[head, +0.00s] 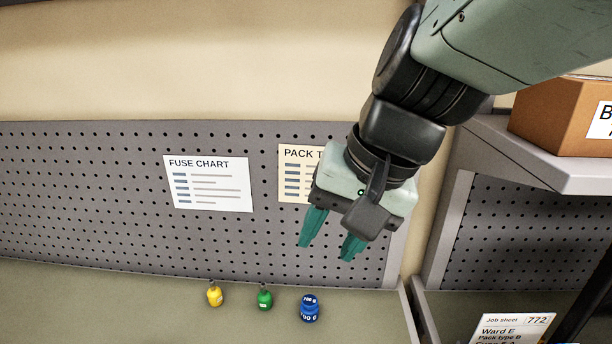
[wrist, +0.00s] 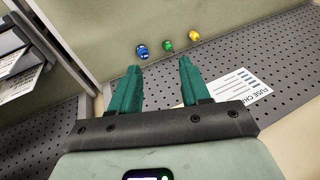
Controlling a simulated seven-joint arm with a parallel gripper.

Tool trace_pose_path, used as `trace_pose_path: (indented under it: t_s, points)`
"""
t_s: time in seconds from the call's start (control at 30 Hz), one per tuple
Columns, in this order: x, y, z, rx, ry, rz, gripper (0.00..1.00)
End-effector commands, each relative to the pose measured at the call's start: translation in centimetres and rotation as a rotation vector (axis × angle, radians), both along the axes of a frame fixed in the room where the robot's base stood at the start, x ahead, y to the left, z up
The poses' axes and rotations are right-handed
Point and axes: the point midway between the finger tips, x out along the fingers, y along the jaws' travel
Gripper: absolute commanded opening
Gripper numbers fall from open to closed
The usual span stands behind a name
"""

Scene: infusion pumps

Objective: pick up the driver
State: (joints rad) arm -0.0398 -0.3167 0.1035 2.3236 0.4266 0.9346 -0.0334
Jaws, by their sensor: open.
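No driver can be made out in either view. My gripper (head: 325,250) is open and empty, with two teal fingers pointing down in front of the pegboard in the head view. In the wrist view my gripper (wrist: 158,80) shows its fingers apart with nothing between them. The bench surface (head: 120,310) lies below my gripper.
At right are a cardboard box (head: 560,115) on a shelf and a job sheet (head: 512,329).

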Motion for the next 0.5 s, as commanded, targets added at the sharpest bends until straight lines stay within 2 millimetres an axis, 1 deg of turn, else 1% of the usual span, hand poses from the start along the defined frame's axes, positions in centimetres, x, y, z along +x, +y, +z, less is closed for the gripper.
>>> trace_pose_path:
  t_s: [0.03,0.1,0.17,0.2,0.27,0.3,0.37,0.4,0.5]
  points:
    - [1.2,1.9,-0.9,0.061,0.068,-0.005,0.47]
    - [2.7,4.6,-1.9,0.152,0.15,-0.02,0.47]
    - [3.9,6.9,-2.7,0.23,0.223,-0.037,0.47]
    - [4.8,8.4,-3.3,0.283,0.27,-0.051,0.47]
    - [6.0,10.6,-4.3,0.362,0.342,-0.077,0.47]
    - [6.8,12.1,-4.9,0.416,0.391,-0.095,0.47]
    - [8.0,14.2,-6.0,0.495,0.464,-0.129,0.47]
    - [8.9,15.6,-6.7,0.549,0.514,-0.154,0.47]
    - [11.0,18.8,-8.6,0.682,0.637,-0.231,0.47]
